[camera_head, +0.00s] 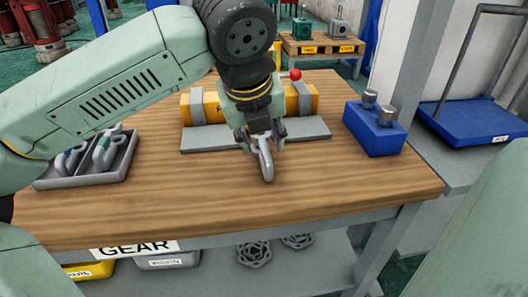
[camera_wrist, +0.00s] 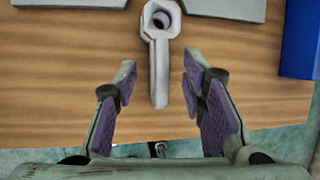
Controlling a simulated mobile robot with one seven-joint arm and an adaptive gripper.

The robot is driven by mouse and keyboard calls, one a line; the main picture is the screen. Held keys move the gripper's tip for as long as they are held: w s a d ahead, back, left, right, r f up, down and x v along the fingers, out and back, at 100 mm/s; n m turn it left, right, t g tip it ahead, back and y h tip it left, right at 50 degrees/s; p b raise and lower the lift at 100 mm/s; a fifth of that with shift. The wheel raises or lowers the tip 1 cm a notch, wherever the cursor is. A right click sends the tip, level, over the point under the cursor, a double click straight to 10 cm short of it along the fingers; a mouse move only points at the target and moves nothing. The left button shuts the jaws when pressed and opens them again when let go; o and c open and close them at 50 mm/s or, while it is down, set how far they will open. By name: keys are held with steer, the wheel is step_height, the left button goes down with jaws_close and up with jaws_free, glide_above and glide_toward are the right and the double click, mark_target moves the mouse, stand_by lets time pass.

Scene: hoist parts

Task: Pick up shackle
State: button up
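A grey metal piece with a round eye and a long, narrow body, likely the shackle (camera_head: 265,162), is at the middle of the wooden table. In the wrist view the shackle (camera_wrist: 159,62) shows its eye at the top and its body pointing toward me. My gripper (camera_head: 262,140) points down over it and hides part of it. In the wrist view my gripper (camera_wrist: 165,80) is open. Its purple-padded fingers stand on either side of the shackle's lower end, with a gap on both sides.
A grey tray (camera_head: 125,167) with curved metal parts sits at the left. A yellow block (camera_head: 212,106) and grey plates (camera_head: 205,139) lie behind my gripper. A blue block (camera_head: 374,130) with metal knobs stands at the right. The table's front (camera_head: 220,215) is clear.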

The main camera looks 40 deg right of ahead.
mark_target(264, 146)
steer(key=x, duration=0.3)
steer(key=shift+d, duration=0.15)
steer(key=shift+c, duration=0.3)
jaws_close()
stand_by(0.4)
